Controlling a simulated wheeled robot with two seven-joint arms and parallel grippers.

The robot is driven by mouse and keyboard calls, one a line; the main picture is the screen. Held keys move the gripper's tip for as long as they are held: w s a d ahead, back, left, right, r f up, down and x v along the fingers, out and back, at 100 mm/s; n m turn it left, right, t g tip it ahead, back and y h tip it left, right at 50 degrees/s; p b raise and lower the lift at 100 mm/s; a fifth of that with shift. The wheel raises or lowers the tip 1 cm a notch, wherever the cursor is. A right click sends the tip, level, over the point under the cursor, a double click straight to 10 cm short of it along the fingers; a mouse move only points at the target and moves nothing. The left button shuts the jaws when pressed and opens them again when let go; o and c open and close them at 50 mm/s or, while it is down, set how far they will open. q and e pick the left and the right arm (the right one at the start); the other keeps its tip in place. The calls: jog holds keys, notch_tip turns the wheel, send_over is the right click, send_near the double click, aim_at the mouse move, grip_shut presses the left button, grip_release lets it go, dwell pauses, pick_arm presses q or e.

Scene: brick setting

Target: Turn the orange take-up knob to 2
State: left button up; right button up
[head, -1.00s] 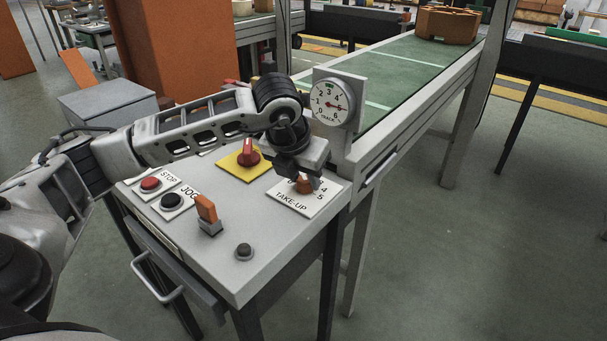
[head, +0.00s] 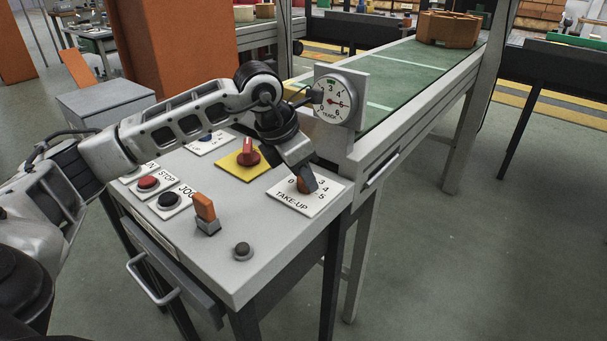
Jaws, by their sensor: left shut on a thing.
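The orange take-up knob (head: 301,186) sits on a white plate marked TAKE-UP (head: 290,203) at the right side of the grey console. The numbers 0, 3, 4 and 5 show around it; the others are hidden behind my gripper. My left gripper (head: 307,184) is tilted over the knob and shut on it. The fingers cover much of the knob, so its pointer cannot be read. A round dial (head: 335,101) behind the console has a red needle toward its right side; my wrist covers part of its left edge. My right gripper is not in view.
A red knob on a yellow plate (head: 233,169), a red stop button (head: 148,183), a black jog button (head: 169,200), an orange lever (head: 205,208) and a small dark button (head: 242,249) share the console. A green conveyor (head: 400,72) runs behind.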

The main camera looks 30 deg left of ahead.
pick_arm(q)
jog(key=shift+m, duration=0.4)
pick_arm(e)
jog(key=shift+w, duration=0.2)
pick_arm(q)
jog(key=o, duration=1)
jog(key=shift+c, duration=0.2)
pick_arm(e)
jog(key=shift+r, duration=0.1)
pick_arm(q)
jog(key=p+v, duration=0.2)
jog(key=v, duration=1.4)
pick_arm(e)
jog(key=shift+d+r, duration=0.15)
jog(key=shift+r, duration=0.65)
pick_arm(q)
jog(key=shift+w, duration=0.15)
